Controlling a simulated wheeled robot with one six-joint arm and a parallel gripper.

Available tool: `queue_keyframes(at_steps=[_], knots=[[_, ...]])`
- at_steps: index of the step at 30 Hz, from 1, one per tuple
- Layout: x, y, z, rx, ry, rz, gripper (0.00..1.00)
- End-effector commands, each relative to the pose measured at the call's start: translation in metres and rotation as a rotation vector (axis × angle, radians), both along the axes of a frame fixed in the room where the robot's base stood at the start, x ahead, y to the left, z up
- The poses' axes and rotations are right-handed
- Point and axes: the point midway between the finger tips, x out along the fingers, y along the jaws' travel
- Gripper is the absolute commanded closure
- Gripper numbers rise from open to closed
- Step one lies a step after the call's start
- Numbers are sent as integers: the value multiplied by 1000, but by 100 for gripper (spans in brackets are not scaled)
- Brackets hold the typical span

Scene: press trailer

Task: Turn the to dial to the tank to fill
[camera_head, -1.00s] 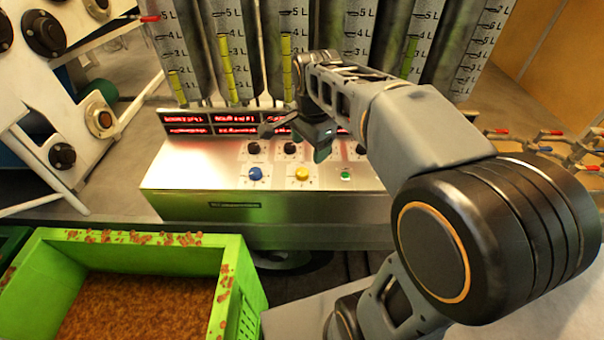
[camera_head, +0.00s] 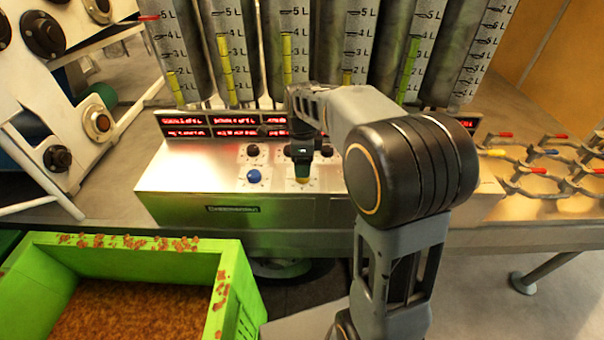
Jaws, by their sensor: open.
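The control panel (camera_head: 195,170) is a sloped metal box with black dials, one on the left (camera_head: 252,151) and one just right of my gripper (camera_head: 327,150). A blue knob (camera_head: 254,176) sits below the left dial. A yellow knob (camera_head: 303,181) shows only at its lower edge under my gripper. My gripper (camera_head: 302,170) is open and points down at the panel's middle, hiding the dial there. I cannot tell whether it touches a knob. The dial labels are too small to read. Several grey tanks (camera_head: 272,25) with litre scales and yellow level bars stand behind.
Red-lit displays (camera_head: 210,126) run along the panel's back. A green crate (camera_head: 135,250) of brown granular stuff stands front left. A white machine (camera_head: 50,90) stands at left.

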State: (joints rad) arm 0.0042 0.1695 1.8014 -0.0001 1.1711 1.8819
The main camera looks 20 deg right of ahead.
Motion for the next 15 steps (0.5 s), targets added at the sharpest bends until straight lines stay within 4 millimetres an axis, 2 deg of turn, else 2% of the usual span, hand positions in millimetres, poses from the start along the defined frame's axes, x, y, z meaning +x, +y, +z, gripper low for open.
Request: queue_keyframes(at_steps=[1, 6, 15], knots=[[-1, 0, -10, 0, 2, 0, 33], [0, 0, -30, 0, 2, 1, 33], [0, 0, -43, 0, 0, 1, 33]])
